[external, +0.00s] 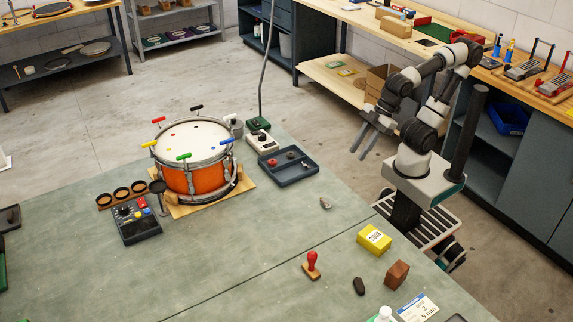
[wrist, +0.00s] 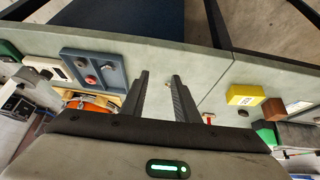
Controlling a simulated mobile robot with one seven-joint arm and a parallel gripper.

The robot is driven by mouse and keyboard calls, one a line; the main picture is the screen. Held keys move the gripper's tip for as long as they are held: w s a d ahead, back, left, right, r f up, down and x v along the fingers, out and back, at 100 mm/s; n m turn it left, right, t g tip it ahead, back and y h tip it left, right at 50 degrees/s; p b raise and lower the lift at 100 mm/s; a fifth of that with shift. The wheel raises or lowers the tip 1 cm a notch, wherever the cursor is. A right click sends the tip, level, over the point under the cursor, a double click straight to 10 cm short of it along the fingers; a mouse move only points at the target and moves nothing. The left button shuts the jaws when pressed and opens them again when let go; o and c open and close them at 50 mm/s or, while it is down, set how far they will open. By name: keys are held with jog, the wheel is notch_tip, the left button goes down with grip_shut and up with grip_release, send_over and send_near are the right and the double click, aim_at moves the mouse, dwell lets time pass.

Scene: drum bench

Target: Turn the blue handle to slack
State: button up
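The blue handle (external: 226,140) is a small T-shaped key on the right front rim of the orange drum (external: 180,180). Its turn angle is too small to read. The drum stands upright on a wooden board on the green bench. In the wrist view, part of the orange drum (wrist: 97,101) shows behind my gripper; I cannot make out the blue handle there. My gripper (external: 370,143) is open and empty, well to the right of the drum, near the bench's right edge. In the wrist view, the fingers of my gripper (wrist: 160,78) are apart with nothing between them.
Red (external: 158,121), yellow (external: 149,143), green (external: 183,156) and black (external: 196,107) handles stand around the drum rim. A dark tray (external: 289,178) sits right of the drum. A control box (external: 136,222) is at its front left. A yellow box (external: 373,239) is nearer the front right.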

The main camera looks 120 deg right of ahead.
jog(key=w+d+r+t+h+p, duration=0.1)
jog(key=w+d+r+p, duration=0.25)
jog(key=w+d, duration=0.4)
jog(key=t+y+p, duration=0.2)
jog(key=t+p, duration=0.3)
jog(key=t, duration=0.6)
send_near(217, 155)
jog(key=s+r, duration=0.4)
jog(key=s, duration=0.4)
jog(key=w, duration=1.7)
jog(key=shift+w+d+f+b, duration=0.15)
jog(key=shift+w+d+b, duration=0.2)
grip_shut()
